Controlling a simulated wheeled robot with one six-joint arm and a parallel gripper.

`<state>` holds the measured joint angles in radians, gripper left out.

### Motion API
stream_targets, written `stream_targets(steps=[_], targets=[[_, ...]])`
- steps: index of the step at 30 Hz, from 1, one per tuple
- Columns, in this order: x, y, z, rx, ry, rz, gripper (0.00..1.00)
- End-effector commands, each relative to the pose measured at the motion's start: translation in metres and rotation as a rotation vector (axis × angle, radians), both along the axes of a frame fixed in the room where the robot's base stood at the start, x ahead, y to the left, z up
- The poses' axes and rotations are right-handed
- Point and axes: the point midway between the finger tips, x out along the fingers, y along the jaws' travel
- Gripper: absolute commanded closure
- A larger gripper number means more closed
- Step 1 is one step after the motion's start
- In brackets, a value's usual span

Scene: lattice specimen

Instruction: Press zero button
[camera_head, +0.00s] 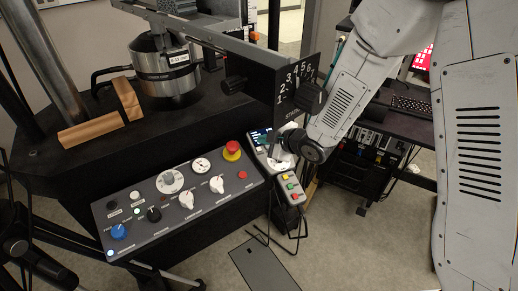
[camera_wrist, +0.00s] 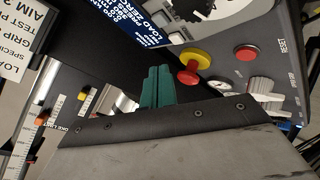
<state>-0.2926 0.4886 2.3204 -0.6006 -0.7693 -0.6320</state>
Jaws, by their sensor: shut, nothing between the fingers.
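No button label reading zero is legible in either view. A small control box (camera_head: 289,187) with a lit screen at its top and red and green buttons stands right of the large control panel (camera_head: 150,236). My gripper (camera_head: 279,166) is over the upper part of this box, below the numbered dial plate; its tips are small and partly hidden there. In the wrist view my gripper's teal fingers (camera_wrist: 157,87) are together and empty. Whether they touch the box cannot be told.
The large panel carries a red emergency knob (camera_head: 232,150), also in the wrist view (camera_wrist: 193,65), a red button (camera_wrist: 246,52) near the word RESET, and several knobs. A numbered dial plate (camera_head: 291,92) hangs above the box. Wooden blocks (camera_head: 92,131) lie on the machine table.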

Motion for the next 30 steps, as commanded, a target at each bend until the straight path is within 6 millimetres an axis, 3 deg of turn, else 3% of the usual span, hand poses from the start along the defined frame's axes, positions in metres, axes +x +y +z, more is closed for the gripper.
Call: stream_targets(steps=[9,30], targets=[[-0.006,-0.004,0.028,0.002,-0.001,-0.001,1.0],[-0.006,-0.004,0.029,0.001,0.0,-0.001,1.0]])
